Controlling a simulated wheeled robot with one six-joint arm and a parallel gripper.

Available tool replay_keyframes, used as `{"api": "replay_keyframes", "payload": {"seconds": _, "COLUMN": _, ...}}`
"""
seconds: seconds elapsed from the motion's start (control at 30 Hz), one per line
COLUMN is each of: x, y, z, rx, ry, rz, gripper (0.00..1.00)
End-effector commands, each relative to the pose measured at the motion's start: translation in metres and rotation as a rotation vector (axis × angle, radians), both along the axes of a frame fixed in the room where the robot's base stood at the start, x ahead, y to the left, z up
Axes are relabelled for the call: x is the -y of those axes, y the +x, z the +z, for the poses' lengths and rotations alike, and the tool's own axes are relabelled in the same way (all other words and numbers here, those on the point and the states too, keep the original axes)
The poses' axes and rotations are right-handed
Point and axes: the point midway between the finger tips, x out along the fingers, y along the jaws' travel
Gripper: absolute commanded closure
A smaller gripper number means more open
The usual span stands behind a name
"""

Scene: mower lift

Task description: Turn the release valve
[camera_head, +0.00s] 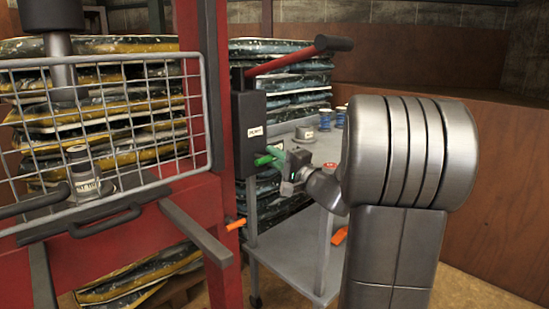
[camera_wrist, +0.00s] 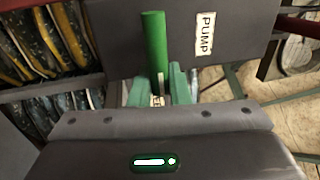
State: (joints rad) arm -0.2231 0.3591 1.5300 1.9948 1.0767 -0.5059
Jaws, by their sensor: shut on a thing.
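The release valve shows as a green bar handle (camera_wrist: 154,45) at the dark pump box (camera_wrist: 120,35), which bears a white PUMP label. In the head view the green handle (camera_head: 263,160) sticks out at the lower part of the box (camera_head: 247,115). My gripper (camera_wrist: 158,84) has its pale green fingers shut on the lower part of the handle, one on each side. The handle stands upright in the wrist view. A small label between the fingers is partly hidden. In the head view my gripper (camera_head: 275,153) reaches the handle from the right.
A red pump lever (camera_head: 288,61) with a black grip rises above the box. The red press frame (camera_head: 201,100) and its wire guard (camera_head: 110,125) stand on the left. A grey cart (camera_head: 290,262) stands beneath my gripper, with blue spools on its top. An orange handle (camera_head: 236,224) sits lower on the frame.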

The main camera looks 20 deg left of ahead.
Motion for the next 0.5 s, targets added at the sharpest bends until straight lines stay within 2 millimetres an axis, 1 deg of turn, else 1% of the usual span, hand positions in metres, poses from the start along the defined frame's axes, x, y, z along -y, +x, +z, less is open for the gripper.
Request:
{"api": "replay_keyframes", "payload": {"seconds": 0.03, "x": 0.0003, "y": 0.0001, "z": -0.0009, "rx": -0.001, "ry": -0.002, "rz": 0.0, "gripper": 1.0}}
{"api": "replay_keyframes", "payload": {"seconds": 0.07, "x": 0.0003, "y": 0.0001, "z": -0.001, "rx": -0.001, "ry": -0.002, "rz": 0.0, "gripper": 0.8}}
{"api": "replay_keyframes", "payload": {"seconds": 0.13, "x": 0.0003, "y": 0.0001, "z": -0.0009, "rx": -0.001, "ry": -0.002, "rz": 0.0, "gripper": 0.66}}
{"api": "replay_keyframes", "payload": {"seconds": 0.4, "x": 0.0005, "y": 0.0, "z": -0.0005, "rx": 0.001, "ry": -0.001, "rz": 0.0, "gripper": 0.66}}
{"api": "replay_keyframes", "payload": {"seconds": 0.5, "x": 0.0048, "y": -0.0011, "z": -0.0009, "rx": 0.0, "ry": -0.001, "rz": -0.002, "gripper": 0.66}}
